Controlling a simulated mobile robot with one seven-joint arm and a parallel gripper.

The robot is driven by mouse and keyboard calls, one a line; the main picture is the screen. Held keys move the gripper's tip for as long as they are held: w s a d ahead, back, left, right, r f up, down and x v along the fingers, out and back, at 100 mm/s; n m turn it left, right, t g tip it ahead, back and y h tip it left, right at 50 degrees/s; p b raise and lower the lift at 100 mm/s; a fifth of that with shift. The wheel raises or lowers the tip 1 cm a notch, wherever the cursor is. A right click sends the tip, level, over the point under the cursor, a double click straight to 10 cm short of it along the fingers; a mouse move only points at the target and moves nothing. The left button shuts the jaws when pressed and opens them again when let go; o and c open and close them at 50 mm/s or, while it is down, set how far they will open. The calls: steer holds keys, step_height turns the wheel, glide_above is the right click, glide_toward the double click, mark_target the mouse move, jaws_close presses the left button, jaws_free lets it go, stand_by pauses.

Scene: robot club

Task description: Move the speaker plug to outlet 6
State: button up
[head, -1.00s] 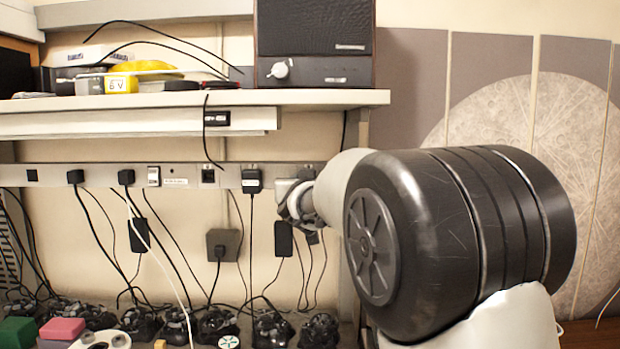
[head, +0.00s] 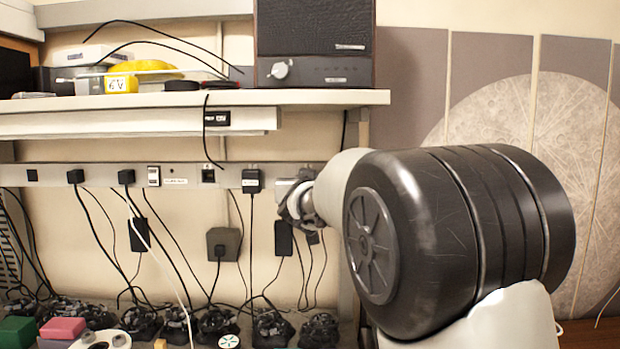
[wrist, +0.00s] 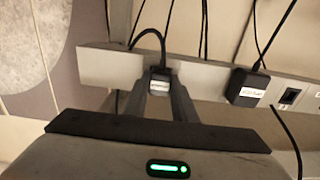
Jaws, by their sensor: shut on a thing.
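The power strip (head: 105,178) runs along the wall under the shelf, and no outlet number is readable. My gripper (wrist: 163,100) is shut on a small black plug with a white label (wrist: 160,83) at the strip's end. The plug's dark cord loops away from it. I cannot read its label or tell whether it is fully seated. In the head view my gripper (head: 298,203) is at the strip's right end, and my arm hides part of it. The speaker (head: 315,42) stands on the shelf.
A black labelled adapter (head: 252,181) sits on the strip beside my gripper and shows in the wrist view (wrist: 247,88). An empty-looking socket (head: 208,175) is beyond it. Several cords hang below.

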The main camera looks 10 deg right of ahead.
steer(key=shift+s, duration=0.25)
steer(key=shift+s+a, duration=0.15)
steer(key=shift+s, duration=0.15)
steer(key=shift+s, duration=0.6)
stand_by(0.4)
steer(key=shift+s+a, duration=0.2)
steer(key=shift+s, duration=0.65)
steer(key=shift+s+a, duration=0.2)
steer(key=shift+s, duration=0.6)
